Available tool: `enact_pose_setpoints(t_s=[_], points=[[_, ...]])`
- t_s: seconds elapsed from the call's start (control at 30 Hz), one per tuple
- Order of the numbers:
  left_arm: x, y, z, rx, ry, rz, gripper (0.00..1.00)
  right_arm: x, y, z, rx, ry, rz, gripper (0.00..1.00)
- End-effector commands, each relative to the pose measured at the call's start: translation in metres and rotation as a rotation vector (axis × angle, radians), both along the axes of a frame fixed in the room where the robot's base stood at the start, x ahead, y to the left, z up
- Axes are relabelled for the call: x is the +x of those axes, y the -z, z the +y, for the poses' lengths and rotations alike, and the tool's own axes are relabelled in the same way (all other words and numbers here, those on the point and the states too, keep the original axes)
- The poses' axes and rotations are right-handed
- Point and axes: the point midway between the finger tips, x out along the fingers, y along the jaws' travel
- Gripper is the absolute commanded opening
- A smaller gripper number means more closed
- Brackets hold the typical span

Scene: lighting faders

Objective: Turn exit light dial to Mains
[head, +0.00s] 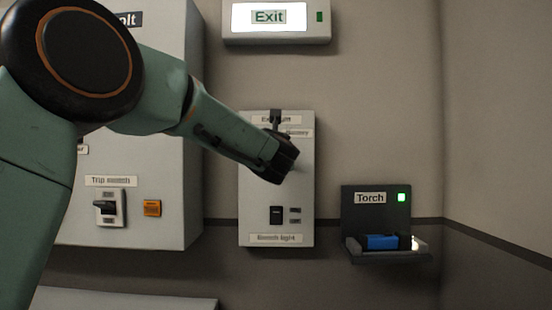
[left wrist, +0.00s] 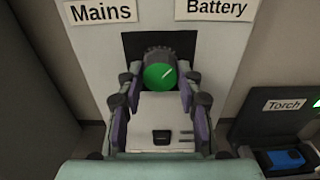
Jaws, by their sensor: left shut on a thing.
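My left gripper (left wrist: 159,88) is shut on the knob, with a finger on each side. In the head view my left gripper (head: 284,160) is at the grey wall panel (head: 255,205) and hides the knob and part of the labels. My right gripper is not in view.
A lit Exit sign (head: 268,17) hangs above the panel. A black bench light switch (head: 276,215) is low on the panel. A blue torch (head: 383,242) lies in a holder to the right. A grey cabinet with a trip switch (head: 109,208) stands left.

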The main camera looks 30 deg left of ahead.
Motion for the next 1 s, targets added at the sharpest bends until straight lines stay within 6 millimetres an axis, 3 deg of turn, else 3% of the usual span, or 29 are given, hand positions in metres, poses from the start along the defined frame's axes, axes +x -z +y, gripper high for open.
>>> enact_pose_setpoints(t_s=[0.3, 0.63, 1.0], points=[[0.001, -0.001, 0.000, 0.000, -0.001, -0.002, 0.04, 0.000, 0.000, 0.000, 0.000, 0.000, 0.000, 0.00], [0.001, 0.001, 0.001, -0.054, -0.002, -0.038, 0.04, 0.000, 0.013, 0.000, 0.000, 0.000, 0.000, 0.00], [0.001, 0.002, 0.000, -0.302, -0.002, -0.194, 0.04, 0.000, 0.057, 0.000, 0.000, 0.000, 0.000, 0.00]])
